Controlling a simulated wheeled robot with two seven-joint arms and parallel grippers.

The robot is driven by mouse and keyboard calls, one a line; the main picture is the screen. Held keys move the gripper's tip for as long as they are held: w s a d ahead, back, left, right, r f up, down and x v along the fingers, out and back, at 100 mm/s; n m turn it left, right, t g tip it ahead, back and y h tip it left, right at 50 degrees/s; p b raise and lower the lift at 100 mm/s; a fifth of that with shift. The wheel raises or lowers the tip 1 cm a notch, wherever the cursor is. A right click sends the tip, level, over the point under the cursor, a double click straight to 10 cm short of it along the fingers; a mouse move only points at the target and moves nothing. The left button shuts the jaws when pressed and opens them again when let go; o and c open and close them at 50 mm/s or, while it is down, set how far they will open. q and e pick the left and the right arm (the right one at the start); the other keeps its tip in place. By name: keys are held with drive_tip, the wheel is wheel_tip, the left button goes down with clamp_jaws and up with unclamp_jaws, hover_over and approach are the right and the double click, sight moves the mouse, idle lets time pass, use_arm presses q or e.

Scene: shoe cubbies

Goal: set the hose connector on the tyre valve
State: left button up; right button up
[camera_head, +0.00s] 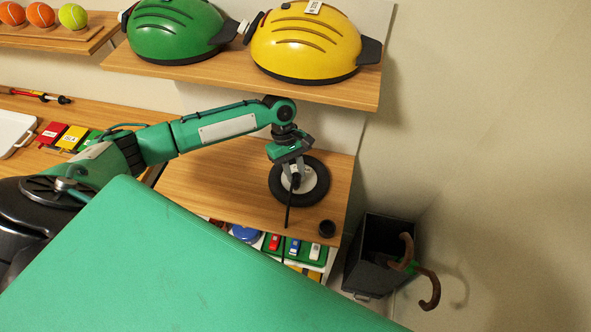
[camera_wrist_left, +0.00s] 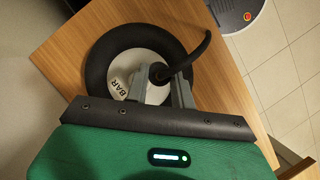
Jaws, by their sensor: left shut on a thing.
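The tyre (camera_head: 320,187) is a black ring with a pale hub, lying on the wooden shelf. In the left wrist view the tyre (camera_wrist_left: 97,70) surrounds a white hub marked "BAR" (camera_wrist_left: 122,85). My left gripper (camera_head: 295,181) is over the hub, shut on the hose connector. The dark hose (camera_head: 288,216) trails from it toward the shelf's front edge. In the left wrist view the two grey fingers of my left gripper (camera_wrist_left: 160,80) hold the connector's dark end, and the hose (camera_wrist_left: 202,48) curves up right. I cannot make out the valve or whether the connector touches it. My right gripper is not in view.
Green (camera_head: 172,32) and yellow (camera_head: 305,45) helmets sit on the shelf above. A dark bin (camera_head: 375,262) with an umbrella (camera_head: 428,285) stands at right. The shelf left of the tyre is clear.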

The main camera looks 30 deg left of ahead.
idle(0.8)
use_arm(q)
drive_tip(key=shift+p, duration=0.85)
drive_tip(key=shift+p, duration=0.75)
drive_tip(key=shift+f, duration=0.75)
idle(0.4)
drive_tip(key=o, duration=0.7)
drive_tip(key=shift+r, duration=0.1)
